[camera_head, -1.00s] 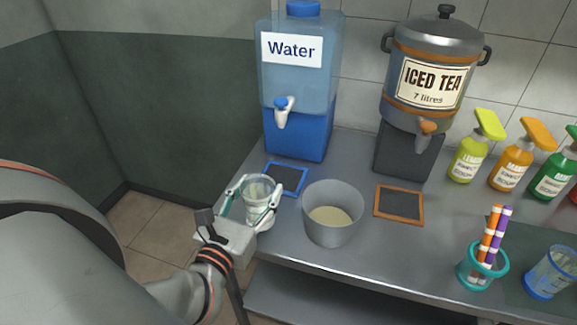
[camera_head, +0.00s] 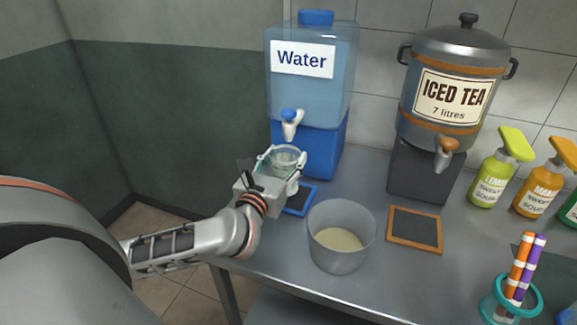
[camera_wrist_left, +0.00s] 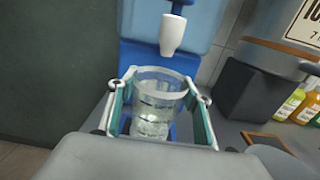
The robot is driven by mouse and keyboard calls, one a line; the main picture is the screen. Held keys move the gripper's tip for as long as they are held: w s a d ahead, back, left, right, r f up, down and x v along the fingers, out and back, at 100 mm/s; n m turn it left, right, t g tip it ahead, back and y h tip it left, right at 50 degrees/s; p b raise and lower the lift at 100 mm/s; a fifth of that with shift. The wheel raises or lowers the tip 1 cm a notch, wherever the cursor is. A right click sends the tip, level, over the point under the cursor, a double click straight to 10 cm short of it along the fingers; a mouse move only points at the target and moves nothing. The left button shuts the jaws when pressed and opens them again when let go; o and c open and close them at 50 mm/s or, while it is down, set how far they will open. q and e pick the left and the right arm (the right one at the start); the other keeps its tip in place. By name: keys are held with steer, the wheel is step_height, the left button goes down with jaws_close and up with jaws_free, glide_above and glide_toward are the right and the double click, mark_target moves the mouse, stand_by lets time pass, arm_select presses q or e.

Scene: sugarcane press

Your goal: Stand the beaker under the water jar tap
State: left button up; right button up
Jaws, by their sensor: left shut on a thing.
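My left gripper (camera_head: 282,167) is shut on the clear beaker (camera_head: 286,157), one finger on each side of it. In the left wrist view the beaker (camera_wrist_left: 157,105) stands upright between the fingers, with clear contents or reflections inside. The water jar (camera_head: 310,75) is a blue tank on a blue stand, labelled Water. Its white tap with a blue knob (camera_head: 291,124) is just above and behind the beaker. In the left wrist view the tap spout (camera_wrist_left: 173,35) is above the beaker's far rim. The blue-framed mat (camera_head: 300,203) is partly hidden beneath my gripper. My right gripper is not in view.
A grey pot (camera_head: 341,240) with pale contents stands right of my gripper, close to it. The iced tea urn (camera_head: 452,85) and an orange-framed mat (camera_head: 414,230) are further right. Syrup bottles (camera_head: 498,170) and a teal cup with sticks (camera_head: 511,300) stand at the right.

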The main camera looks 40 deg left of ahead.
arm_select(q)
steer(key=shift+x, duration=1.05)
steer(key=shift+w+f, duration=0.1)
steer(key=shift+f, duration=0.05)
step_height(320, 180, down, 3)
steer(key=shift+f+b, duration=0.1)
steer(key=shift+b, duration=0.4)
steer(key=shift+f, duration=0.15)
steer(key=o, duration=1.3)
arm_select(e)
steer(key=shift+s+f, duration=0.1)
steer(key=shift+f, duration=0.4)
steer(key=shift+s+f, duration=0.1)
